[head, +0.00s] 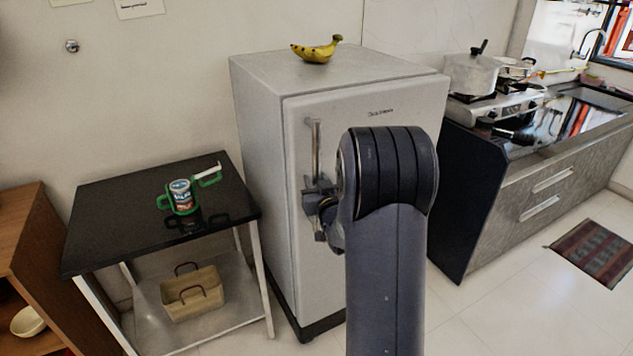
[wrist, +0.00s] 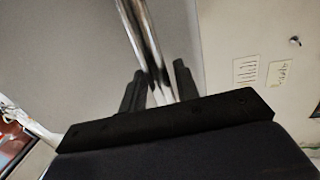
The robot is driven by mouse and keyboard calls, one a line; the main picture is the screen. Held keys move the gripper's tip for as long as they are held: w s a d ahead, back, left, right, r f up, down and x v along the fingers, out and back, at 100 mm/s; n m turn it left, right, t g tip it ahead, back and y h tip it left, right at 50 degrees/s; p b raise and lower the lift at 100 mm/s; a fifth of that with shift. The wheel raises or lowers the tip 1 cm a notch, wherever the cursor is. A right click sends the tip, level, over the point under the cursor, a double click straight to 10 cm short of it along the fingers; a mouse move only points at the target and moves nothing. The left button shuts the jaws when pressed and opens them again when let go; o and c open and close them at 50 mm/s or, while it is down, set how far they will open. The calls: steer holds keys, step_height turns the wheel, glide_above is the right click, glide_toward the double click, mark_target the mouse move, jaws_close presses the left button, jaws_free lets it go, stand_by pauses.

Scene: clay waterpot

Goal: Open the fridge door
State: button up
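The fridge (head: 268,190) is a light grey box with its door (head: 375,115) shut flush against the body. An upright metal handle (head: 315,150) runs along the door's left side. My gripper (head: 322,200) is at the lower part of this handle, partly hidden by my arm in the head view. In the wrist view, the two dark fingers of my gripper (wrist: 160,85) stand one on each side of the shiny handle (wrist: 145,40). The handle nearly fills the gap. Whether both fingers press on it is not clear.
A banana (head: 316,51) lies on top of the fridge. A black-topped table (head: 110,215) with a can (head: 181,197) and a basket (head: 193,293) below stands left of the fridge. A kitchen counter (head: 540,185) stands right.

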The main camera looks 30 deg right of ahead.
jaws_close()
stand_by(0.3)
